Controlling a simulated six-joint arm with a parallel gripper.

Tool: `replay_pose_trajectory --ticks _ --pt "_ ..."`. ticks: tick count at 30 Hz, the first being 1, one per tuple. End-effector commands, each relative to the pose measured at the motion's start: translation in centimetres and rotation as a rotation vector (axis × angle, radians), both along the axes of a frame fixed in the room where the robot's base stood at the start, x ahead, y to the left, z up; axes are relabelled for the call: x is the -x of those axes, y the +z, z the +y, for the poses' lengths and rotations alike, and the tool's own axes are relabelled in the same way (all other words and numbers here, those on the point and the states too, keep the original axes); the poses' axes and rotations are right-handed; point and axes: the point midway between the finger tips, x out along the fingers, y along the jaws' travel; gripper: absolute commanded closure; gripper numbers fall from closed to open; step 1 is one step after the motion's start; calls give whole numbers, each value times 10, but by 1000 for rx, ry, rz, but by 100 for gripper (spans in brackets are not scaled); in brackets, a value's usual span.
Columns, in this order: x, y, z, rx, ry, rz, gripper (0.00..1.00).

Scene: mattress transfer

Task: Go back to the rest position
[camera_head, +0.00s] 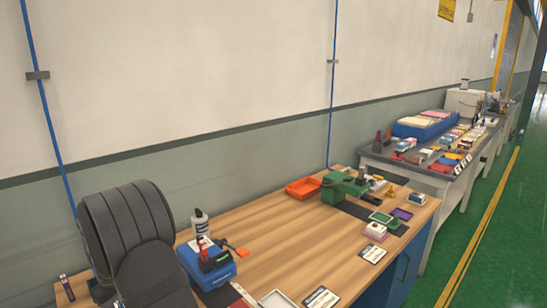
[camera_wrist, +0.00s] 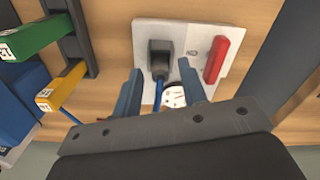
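My gripper (camera_wrist: 160,68) shows in the wrist view with its two blue-grey fingers apart. A black plug-like piece (camera_wrist: 159,52) with a blue cable (camera_wrist: 159,92) lies between and just beyond the fingertips, with gaps on both sides. It sits on a white plate (camera_wrist: 196,30) that also carries a red handle-like piece (camera_wrist: 217,58). A small round white item (camera_wrist: 174,97) shows between the fingers. In the head view my dark arm fills the lower left, and the gripper itself is hidden.
The wooden workbench (camera_head: 275,238) bears a blue box (camera_head: 208,268), a bottle (camera_head: 200,224), an orange tray (camera_head: 303,188) and a green device (camera_head: 338,188). Its middle is mostly clear. Green (camera_wrist: 35,37) and yellow (camera_wrist: 58,93) labelled pieces stand left in the wrist view. A crowded table (camera_head: 415,175) stands beyond.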

Motion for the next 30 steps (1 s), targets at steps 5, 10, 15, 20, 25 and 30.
replay_pose_trajectory --ticks 5,10,15,20,25,30 --pt "-1 8 1 -4 0 -3 61" --pt "0 22 0 -2 0 -1 61" --pt "0 26 0 0 0 0 61" --pt "0 26 0 0 0 0 61" --pt "0 23 0 0 0 0 61" --pt "0 4 0 3 0 3 61"
